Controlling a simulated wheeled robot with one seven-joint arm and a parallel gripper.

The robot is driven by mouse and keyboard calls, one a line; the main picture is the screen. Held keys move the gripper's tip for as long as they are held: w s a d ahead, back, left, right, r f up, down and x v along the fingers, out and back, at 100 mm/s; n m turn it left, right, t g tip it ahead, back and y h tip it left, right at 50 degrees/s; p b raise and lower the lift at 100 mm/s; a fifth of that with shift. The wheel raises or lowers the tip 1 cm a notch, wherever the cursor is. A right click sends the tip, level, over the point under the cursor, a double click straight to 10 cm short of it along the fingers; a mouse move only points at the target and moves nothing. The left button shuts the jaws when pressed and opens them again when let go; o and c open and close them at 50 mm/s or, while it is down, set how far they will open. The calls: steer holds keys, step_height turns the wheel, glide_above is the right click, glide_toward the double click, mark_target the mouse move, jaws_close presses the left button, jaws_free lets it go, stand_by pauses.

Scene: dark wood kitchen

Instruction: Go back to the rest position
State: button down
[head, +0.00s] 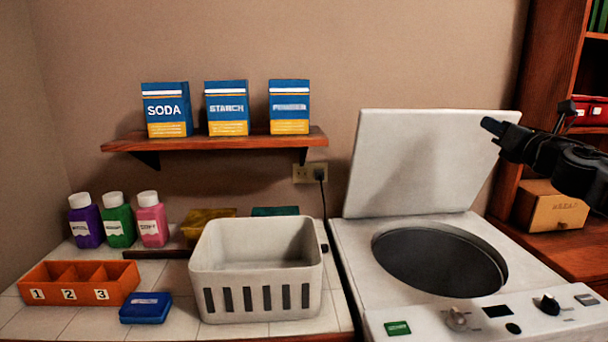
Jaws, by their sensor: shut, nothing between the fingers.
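My gripper (492,126) is at the upper right, on my black arm, in front of the right part of the raised washer lid (425,165). It points left and is shut, with nothing held. I cannot tell whether it touches the lid. The white washer (350,260) stands below with its lid up and its round dark drum opening (440,262) showing. Its front panel carries knobs and a green label.
A white basket (255,295) stands left of the washer. Near it are an orange numbered tray (80,272), a blue box (146,307) and several bottles (118,222). A wall shelf (215,142) bears three boxes. A wooden cabinet (545,60) stands at right.

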steer(key=s+a+f+m+y, duration=0.1)
steer(key=s+a+f+m, duration=0.2)
steer(key=a, duration=0.4)
steer(key=s+a+f+m+t+y, duration=0.1)
steer(key=a+f+m, duration=0.25)
steer(key=a, duration=0.45)
steer(key=s+a+f+m+y, duration=0.1)
steer(key=s+a+f+m, duration=0.2)
steer(key=a, duration=0.4)
steer(key=s+a+f+m+h, duration=0.2)
steer(key=s+a+f+m, duration=0.8)
steer(key=s+m, duration=0.15)
steer(key=s+f+m+g+h, duration=0.15)
steer(key=s+f+m, duration=0.4)
steer(key=s, duration=0.65)
steer(key=s+f+m+g+h, duration=0.15)
steer(key=s+f+m, duration=0.4)
steer(key=s, duration=0.75)
steer(key=s+d+m+g, duration=0.1)
steer(key=s+d, duration=0.3)
steer(key=s, duration=0.7)
steer(key=s+d+r+m+g, duration=0.1)
steer(key=s+d, duration=0.3)
steer(key=s, duration=0.7)
steer(key=shift+s+d+r+g, duration=0.15)
steer(key=shift+s+r+g, duration=0.2)
steer(key=shift+g, duration=0.25)
